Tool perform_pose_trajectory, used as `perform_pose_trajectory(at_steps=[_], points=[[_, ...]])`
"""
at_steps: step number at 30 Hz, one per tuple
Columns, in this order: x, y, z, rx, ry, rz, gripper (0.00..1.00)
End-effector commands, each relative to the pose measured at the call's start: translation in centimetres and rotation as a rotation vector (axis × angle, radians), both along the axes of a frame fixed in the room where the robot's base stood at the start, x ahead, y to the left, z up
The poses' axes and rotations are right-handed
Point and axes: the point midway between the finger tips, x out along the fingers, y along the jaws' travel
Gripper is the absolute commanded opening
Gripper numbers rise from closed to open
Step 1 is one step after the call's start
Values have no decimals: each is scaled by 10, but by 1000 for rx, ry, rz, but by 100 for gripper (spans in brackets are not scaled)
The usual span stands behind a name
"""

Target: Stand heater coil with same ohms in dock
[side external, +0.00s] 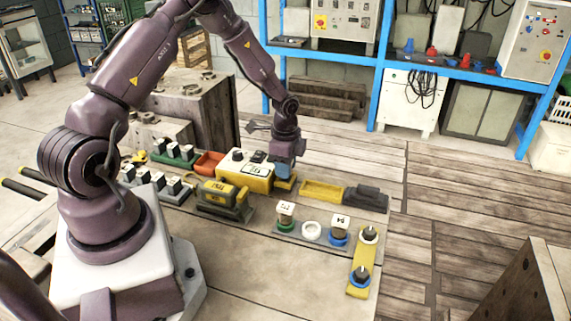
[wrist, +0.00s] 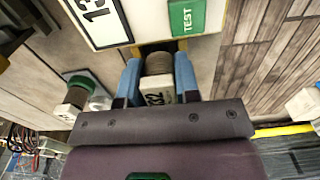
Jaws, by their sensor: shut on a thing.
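My gripper (wrist: 158,82) has its blue fingers shut on a heater coil (wrist: 158,66), a grey wound body with a white numbered block whose digits I cannot read surely. In the side view my gripper (side external: 286,172) is low at the right end of the yellow tester (side external: 245,178), and hides most of the coil. The coil's far end is at a yellow-edged slot beside the tester; I cannot tell whether it touches. The tester's display (wrist: 97,18) shows digits beginning with 13, partly cut off. The dock (side external: 325,240) holds a green-ringed coil (side external: 286,215), an empty white ring (side external: 311,231) and a blue-ringed coil (side external: 339,230).
Several coils stand in racks (side external: 172,157) at left, near a red tray (side external: 208,163). A yellow-and-grey device (side external: 222,198) stands before the tester. A yellow tray (side external: 322,190) lies right of it. A yellow strip (side external: 360,290) with two knobs borders the dock's right.

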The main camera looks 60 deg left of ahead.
Motion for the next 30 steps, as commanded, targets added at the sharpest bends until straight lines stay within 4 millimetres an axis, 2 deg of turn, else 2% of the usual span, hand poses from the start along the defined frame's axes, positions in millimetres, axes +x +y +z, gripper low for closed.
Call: perform_pose_trajectory(at_steps=[30], points=[[0, 0, -10, 0, -1, 0, 4]])
